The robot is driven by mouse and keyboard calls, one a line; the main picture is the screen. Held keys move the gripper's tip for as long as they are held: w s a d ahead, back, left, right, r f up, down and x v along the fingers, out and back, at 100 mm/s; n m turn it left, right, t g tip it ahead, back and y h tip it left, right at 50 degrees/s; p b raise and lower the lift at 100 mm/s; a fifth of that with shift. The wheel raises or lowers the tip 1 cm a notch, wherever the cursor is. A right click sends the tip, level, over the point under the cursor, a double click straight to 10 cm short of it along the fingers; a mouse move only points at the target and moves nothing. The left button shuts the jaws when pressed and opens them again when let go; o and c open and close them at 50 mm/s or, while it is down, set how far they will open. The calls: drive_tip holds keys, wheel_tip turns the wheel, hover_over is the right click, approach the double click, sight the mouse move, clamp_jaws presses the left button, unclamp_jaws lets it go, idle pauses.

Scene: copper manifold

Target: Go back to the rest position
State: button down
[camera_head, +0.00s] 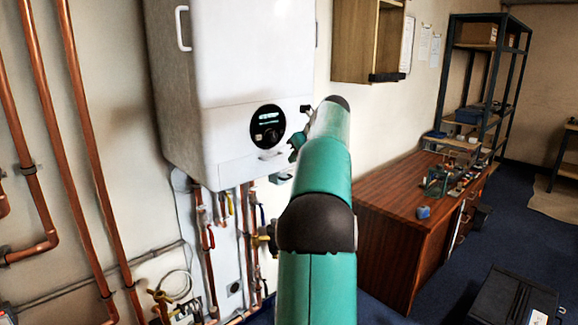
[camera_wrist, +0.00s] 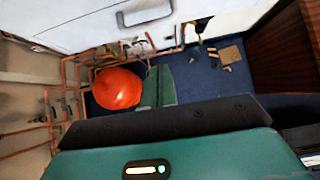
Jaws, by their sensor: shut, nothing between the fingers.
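My arm reaches forward from the bottom middle of the head view toward the white boiler (camera_head: 235,60). Small dark and teal parts show at its far end, in front of the boiler's lower right; the fingers cannot be made out there. In the wrist view my gripper (camera_wrist: 159,70) shows as teal fingers close together beyond a black bar. It is shut and holds nothing. A round red-orange vessel (camera_wrist: 116,88) shows just left of the fingers, with blue floor (camera_wrist: 200,88) beyond them. I cannot tell whether the vessel is touched.
Copper pipes (camera_head: 84,135) run up the wall at left, with valves below the boiler. A wooden desk (camera_head: 385,215) with small items stands right of my arm. A wooden wall cabinet (camera_head: 355,40) hangs above. A metal shelf (camera_head: 490,75) stands at the back, and a black case (camera_head: 512,300) at lower right.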

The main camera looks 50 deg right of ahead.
drive_tip(key=v, duration=0.3)
drive_tip(key=shift+w+r, duration=0.15)
drive_tip(key=w+a+f+n+g+y, duration=0.1)
drive_tip(key=a+n, duration=0.8)
drive_tip(key=a, duration=0.8)
drive_tip(key=w+a+f+n+g+y, duration=0.15)
drive_tip(key=a+n, duration=0.75)
drive_tip(key=a, duration=0.9)
drive_tip(key=s+a+f+n, duration=0.7)
drive_tip(key=s+a+n, duration=0.1)
drive_tip(key=a+n, duration=0.2)
drive_tip(key=s+a+f+n, duration=0.7)
drive_tip(key=a+n, duration=0.3)
drive_tip(key=a, duration=0.2)
drive_tip(key=shift+s+f+n+h, duration=0.3)
drive_tip(key=shift+s+h, duration=0.05)
drive_tip(key=shift+s, duration=0.1)
